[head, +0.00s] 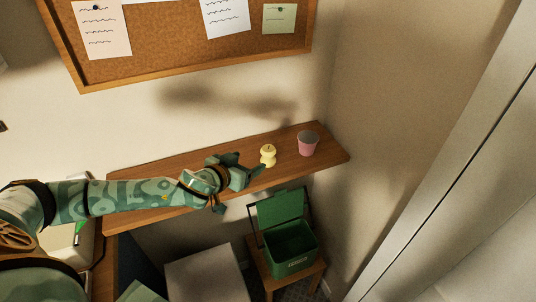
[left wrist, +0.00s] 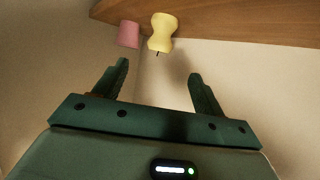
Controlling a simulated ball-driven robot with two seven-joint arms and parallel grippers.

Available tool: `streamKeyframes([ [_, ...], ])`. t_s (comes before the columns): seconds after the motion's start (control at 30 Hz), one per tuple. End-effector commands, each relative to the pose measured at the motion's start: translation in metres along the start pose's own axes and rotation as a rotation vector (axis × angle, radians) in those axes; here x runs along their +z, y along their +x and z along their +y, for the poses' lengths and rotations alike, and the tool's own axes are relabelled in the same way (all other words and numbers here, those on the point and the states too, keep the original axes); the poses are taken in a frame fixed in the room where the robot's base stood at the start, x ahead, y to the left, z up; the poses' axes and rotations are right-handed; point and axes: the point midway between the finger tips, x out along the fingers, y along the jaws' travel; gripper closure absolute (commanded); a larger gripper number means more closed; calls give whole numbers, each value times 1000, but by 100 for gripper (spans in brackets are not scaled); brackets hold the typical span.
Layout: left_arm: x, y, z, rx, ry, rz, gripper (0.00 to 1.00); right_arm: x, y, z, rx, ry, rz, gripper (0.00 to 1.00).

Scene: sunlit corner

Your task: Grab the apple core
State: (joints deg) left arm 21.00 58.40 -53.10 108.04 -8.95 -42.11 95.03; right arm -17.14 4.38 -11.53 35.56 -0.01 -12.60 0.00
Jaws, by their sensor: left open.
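The apple core (head: 268,155) is pale yellow, narrow at the waist, and stands upright on the wooden shelf (head: 140,203). It also shows in the left wrist view (left wrist: 162,33), beyond the fingertips and between their lines, with its dark stem visible. My left gripper (head: 257,167) is just left of the core in the head view. In the left wrist view my left gripper (left wrist: 159,70) is open, with nothing between its two fingers. The core looks apart from the fingers. My right gripper is not in view.
A pink cup (head: 308,145) stands on the shelf right of the core, close by; the wrist view shows it too (left wrist: 129,34). Below the shelf, an open green bin (head: 292,262) sits on a wooden stool (head: 258,268). A wall closes the right end.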

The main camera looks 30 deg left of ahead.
Motion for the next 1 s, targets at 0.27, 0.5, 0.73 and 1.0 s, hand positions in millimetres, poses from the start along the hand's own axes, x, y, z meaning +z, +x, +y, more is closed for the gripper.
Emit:
streamKeyframes([
  [0.27, 0, 63, 0, -2, 0, 1, 30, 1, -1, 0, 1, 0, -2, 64],
  [0.5, 1, 83, 0, -1, 0, 0, 30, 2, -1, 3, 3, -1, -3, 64],
  [0.73, 5, 118, 0, -1, 2, 1, 30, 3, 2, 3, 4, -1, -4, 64],
  [1.0, 6, 128, 0, -1, 1, -1, 30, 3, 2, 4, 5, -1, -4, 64],
])
